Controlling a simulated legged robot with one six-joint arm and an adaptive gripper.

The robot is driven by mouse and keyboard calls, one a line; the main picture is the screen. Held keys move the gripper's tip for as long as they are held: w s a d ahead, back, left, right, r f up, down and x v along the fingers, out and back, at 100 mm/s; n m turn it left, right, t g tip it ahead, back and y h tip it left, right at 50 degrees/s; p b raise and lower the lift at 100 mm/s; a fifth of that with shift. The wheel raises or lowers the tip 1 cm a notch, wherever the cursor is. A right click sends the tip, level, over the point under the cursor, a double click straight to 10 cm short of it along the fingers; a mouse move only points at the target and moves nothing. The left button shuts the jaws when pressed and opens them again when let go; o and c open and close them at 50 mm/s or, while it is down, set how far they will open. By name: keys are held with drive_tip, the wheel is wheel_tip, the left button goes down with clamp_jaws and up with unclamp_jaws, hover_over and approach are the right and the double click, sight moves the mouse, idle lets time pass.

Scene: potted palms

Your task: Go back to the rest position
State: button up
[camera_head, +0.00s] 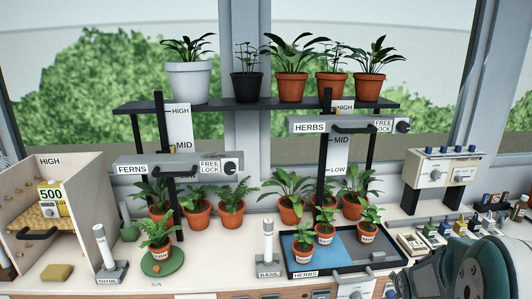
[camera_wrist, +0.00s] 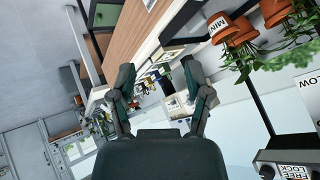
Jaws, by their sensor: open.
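My gripper (camera_wrist: 160,90) shows in the wrist view with its two dark green fingers spread apart and nothing between them. In the head view only a rounded dark green part of my arm (camera_head: 465,270) shows at the lower right; the fingers are not seen there. In the wrist view the scene is strongly tilted, and a potted plant (camera_wrist: 235,32) with a label hangs into the upper right, apart from the fingers.
Potted plants line the upper shelf (camera_head: 222,105) and the counter (camera_head: 205,255). A black tray (camera_head: 350,265) holds small herb pots. Lamp bars marked FERNS (camera_head: 180,165) and HERBS (camera_head: 345,125) stand above. A box marked HIGH (camera_head: 85,185) is at left. Small items crowd the right.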

drive_tip(key=s+a+r+n+g+y, duration=0.1)
drive_tip(key=s+a+r+n, duration=0.5)
drive_tip(key=s+a+r, duration=0.6)
drive_tip(key=s+a+r+n+y, duration=0.1)
drive_tip(key=s+a+n, duration=0.1)
drive_tip(key=s+a, duration=0.2)
drive_tip(key=s+a+r+n+g+y, duration=0.1)
drive_tip(key=s+a+r+n, duration=0.1)
drive_tip(key=s+a, duration=0.3)
drive_tip(key=s+n, duration=0.1)
drive_tip(key=s, duration=0.3)
